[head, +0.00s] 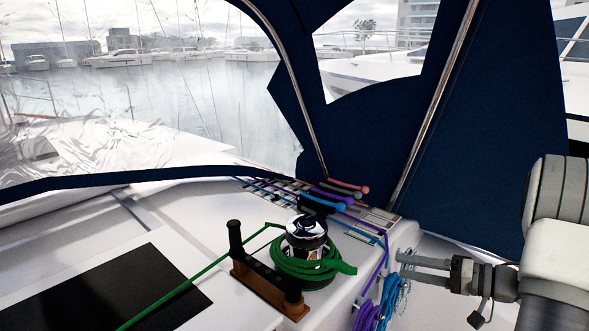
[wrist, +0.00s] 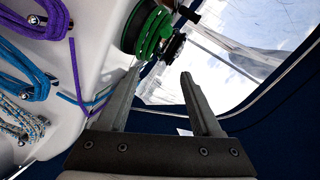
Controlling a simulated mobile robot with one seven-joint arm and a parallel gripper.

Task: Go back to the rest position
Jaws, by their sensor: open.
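My gripper (head: 402,268) enters from the right in the head view, its fingers pointing left. It is beside the white cockpit edge, at the right of the hanging rope coils. In the wrist view my gripper (wrist: 160,95) shows two grey fingers spread wide, with nothing between them. The winch (head: 307,240) stands on the white deck with green rope (head: 300,268) wrapped around its drum. The green rope also shows in the wrist view (wrist: 152,35), beyond the fingertips. A winch handle (head: 262,272) with a dark upright grip lies beside the winch.
Purple rope (head: 368,316) and blue rope (head: 393,295) hang in coils on the cockpit side close to my gripper. Rope clutches with coloured levers (head: 345,188) sit behind the winch. Metal frame tubes (head: 436,105) and dark blue canvas (head: 490,130) rise behind. A dark panel (head: 110,295) lies at left.

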